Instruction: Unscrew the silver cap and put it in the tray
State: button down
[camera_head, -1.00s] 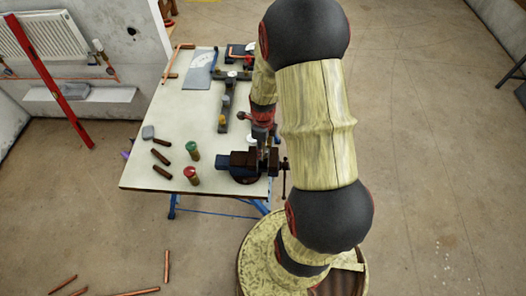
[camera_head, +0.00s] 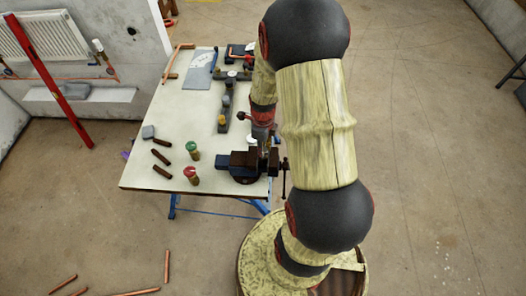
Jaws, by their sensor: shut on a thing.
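My gripper (camera_head: 264,140) points down over the dark blue and brown vise (camera_head: 240,166) at the near right of the bench. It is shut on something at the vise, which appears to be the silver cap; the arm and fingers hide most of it. A small pale piece (camera_head: 251,140) shows just left of the fingers, and I cannot tell whether it is part of the cap. A dark tray-like item (camera_head: 240,50) stands at the bench's far right, partly behind my arm; I cannot tell if it is the tray.
Red-topped (camera_head: 191,175) and green-topped (camera_head: 192,150) pieces stand left of the vise. A dark rail (camera_head: 226,105) with fittings runs behind the vise. The bench (camera_head: 150,178) is clear at its front left.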

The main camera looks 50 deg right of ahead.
jog(key=n, duration=1.3)
jog(key=shift+n, duration=0.4)
jog(key=n, duration=0.3)
jog(key=shift+r+n, duration=0.1)
jog(key=shift+n, duration=0.3)
jog(key=n, duration=0.3)
jog(key=shift+n, duration=0.3)
jog(key=n, duration=0.6)
jog(key=shift+n, duration=0.4)
jog(key=shift+r+p, duration=1.75)
jog(key=shift+r, duration=0.75)
